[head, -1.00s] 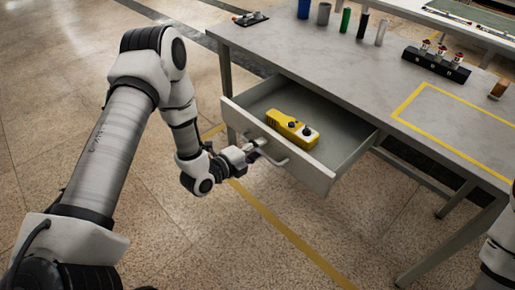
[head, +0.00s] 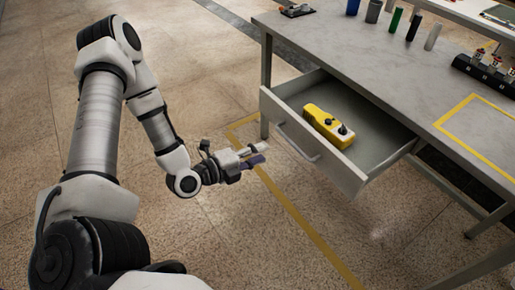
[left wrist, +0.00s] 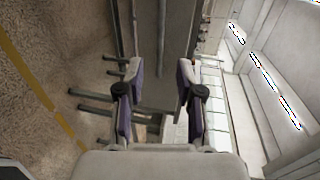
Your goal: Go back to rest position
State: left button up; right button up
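My left gripper (head: 258,157) is in front of the open drawer (head: 336,168), a little left of its handle (head: 297,141) and apart from it. In the left wrist view its two fingers (left wrist: 155,85) stand apart with nothing between them. My left arm reaches in from the left in the head view. The drawer is pulled out of the grey table (head: 370,55). A yellow device with black knobs (head: 328,126) lies in the drawer. My right gripper is not seen in either view.
On the tabletop stand several cylinders, among them a green one (head: 395,20), and a black rack (head: 485,73) at the right. A yellow outline (head: 455,107) marks the tabletop. The floor (head: 240,225) in front of the drawer is clear.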

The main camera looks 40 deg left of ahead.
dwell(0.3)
pick_arm(q)
jog(key=s+d+f+n+g+p, duration=0.2)
jog(key=s+d+f+g+p, duration=0.3)
jog(key=s+d+g+p, duration=0.4)
jog(key=s+a+f+n+g+y, duration=0.2)
jog(key=s+n, duration=0.3)
jog(key=n, duration=0.5)
jog(key=s+a+f+n+g+y, duration=0.1)
jog(key=s+f+n+g+y, duration=0.1)
jog(key=s+n, duration=0.4)
jog(key=n+g+y, duration=0.1)
jog(key=n, duration=0.3)
jog(key=shift+s+a+g+p, duration=0.25)
jog(key=shift+a+g+p, duration=0.05)
jog(key=shift+a+p, duration=0.05)
